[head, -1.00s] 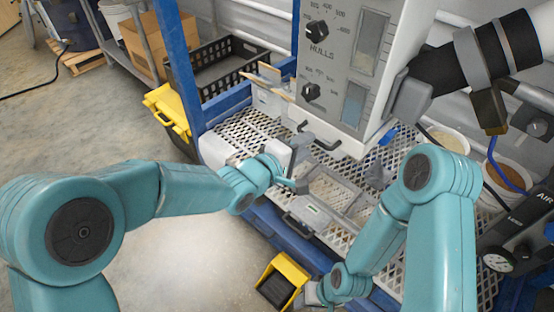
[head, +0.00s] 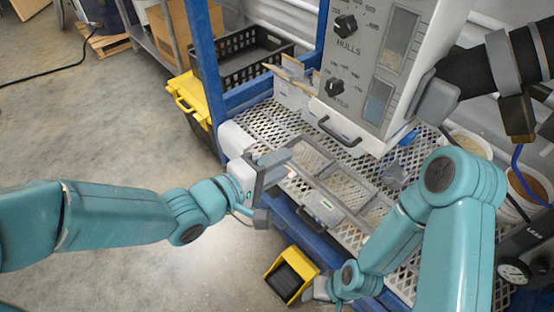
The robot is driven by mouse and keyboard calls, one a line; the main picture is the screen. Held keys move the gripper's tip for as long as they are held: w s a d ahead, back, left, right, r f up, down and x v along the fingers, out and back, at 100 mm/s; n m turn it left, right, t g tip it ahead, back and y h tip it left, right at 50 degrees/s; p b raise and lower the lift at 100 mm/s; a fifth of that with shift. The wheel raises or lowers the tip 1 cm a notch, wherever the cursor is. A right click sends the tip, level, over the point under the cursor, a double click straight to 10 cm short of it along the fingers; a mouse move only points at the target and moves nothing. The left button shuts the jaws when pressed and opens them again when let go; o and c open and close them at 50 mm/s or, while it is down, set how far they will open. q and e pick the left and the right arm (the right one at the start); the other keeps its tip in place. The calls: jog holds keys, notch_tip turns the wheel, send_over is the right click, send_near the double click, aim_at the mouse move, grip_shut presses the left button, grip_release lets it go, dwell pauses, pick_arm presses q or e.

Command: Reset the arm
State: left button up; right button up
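My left arm reaches in from the left. Its grey gripper (head: 268,192) is empty, with its fingers apart, in front of the near left edge of the perforated metal shelf (head: 262,117). My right arm bends down at the right. Its gripper (head: 318,290) is low in the middle, partly hidden by the arm, at the side of a yellow scoop (head: 291,274) with a dark inside. It appears to hold the scoop over the floor. The grey hopper machine (head: 372,60) with knobs stands above the shelf.
A grey-framed tray (head: 322,208) with a handle lies along the shelf's front. A blue post (head: 203,60) rises at the left. A black crate (head: 240,60) and a yellow-lidded bin (head: 188,98) stand behind. Buckets (head: 528,185) stand right.

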pick_arm(q)
jog(key=s+a+f+n+g+y+p, duration=0.1)
jog(key=a+f+n+y+p, duration=0.15)
jog(key=a+f, duration=0.4)
jog(key=s+a+f+n+g+y+p, duration=0.1)
jog(key=a+f+n+g+y+p, duration=0.2)
jog(key=f, duration=0.7)
jog(key=s+a+f+m+g+y+p, duration=0.1)
jog(key=s+a+f+m+g, duration=0.1)
jog(key=s+f+m, duration=0.3)
jog(key=s+a+f+m+g+y+p, duration=0.1)
jog(key=s+a+f+m+g, duration=0.2)
jog(key=s+f+m, duration=0.3)
jog(key=s, duration=0.4)
jog(key=shift+s+f+y, duration=0.15)
jog(key=shift+y, duration=0.2)
